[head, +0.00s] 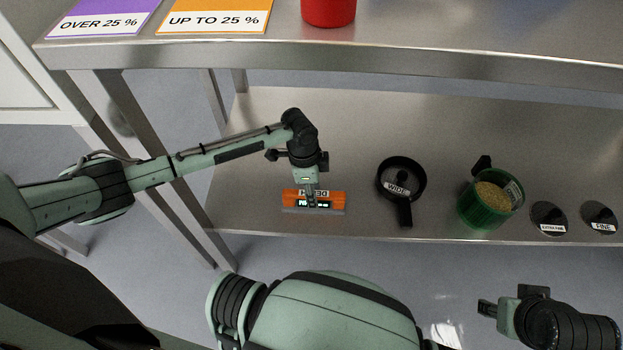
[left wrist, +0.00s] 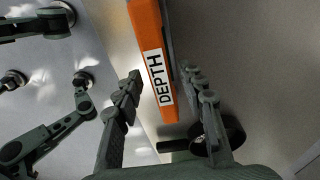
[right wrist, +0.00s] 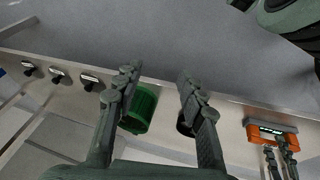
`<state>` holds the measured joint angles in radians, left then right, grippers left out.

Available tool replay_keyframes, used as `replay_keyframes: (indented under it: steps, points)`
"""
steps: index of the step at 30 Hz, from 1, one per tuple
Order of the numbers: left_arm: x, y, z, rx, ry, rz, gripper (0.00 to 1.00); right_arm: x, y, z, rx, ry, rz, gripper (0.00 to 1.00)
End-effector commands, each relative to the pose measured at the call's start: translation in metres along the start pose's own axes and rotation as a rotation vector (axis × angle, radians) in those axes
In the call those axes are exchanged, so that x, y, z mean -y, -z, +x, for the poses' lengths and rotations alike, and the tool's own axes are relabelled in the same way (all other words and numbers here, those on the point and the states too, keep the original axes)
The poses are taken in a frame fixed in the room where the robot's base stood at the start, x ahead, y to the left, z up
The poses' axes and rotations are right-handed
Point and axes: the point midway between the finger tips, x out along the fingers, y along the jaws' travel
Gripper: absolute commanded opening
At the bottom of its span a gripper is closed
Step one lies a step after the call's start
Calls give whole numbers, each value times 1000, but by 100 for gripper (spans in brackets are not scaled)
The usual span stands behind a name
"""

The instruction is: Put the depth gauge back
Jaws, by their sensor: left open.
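The depth gauge (head: 330,198) is an orange block with a small lit display and a DEPTH label. It lies on the lower shelf near its front edge. My left gripper (head: 312,199) is right over it, pointing down. In the left wrist view the orange gauge (left wrist: 152,60) shows between the two spread fingers of my left gripper (left wrist: 160,82); whether they touch it I cannot tell. My right gripper (right wrist: 158,78) is open and empty, in front of the shelf and well to the right of the gauge, which also shows in the right wrist view (right wrist: 289,139).
On the lower shelf (head: 260,130), right of the gauge, are a black WIDE ring with handle (head: 404,213), a green container (head: 480,213) of grains, and EXTRA FINE (head: 548,214) and FINE (head: 600,214) pieces. The upper shelf (head: 450,50) overhangs, with a red container (head: 328,12) and percentage cards (head: 214,17).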

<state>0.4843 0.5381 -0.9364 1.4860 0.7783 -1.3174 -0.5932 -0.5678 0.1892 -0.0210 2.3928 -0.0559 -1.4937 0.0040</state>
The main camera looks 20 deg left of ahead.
Motion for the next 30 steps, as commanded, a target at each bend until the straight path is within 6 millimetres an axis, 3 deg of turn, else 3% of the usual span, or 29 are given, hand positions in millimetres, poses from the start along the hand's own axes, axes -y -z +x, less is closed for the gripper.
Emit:
replay_keyframes:
  steps: [1,11,18,24,30]
  points:
    - [0,0,-10,0,0,0,40,0,0,5,15,4,0,40]
    - [0,1,-42,0,0,0,40,14,-19,79,71,45,2,40]
    - [0,0,-58,0,0,-1,40,24,-48,127,101,60,-15,40]
    - [0,0,-66,0,-1,-1,40,29,-72,151,120,63,-32,40]
    - [0,0,-68,0,0,-1,40,31,-81,161,124,65,-38,40]
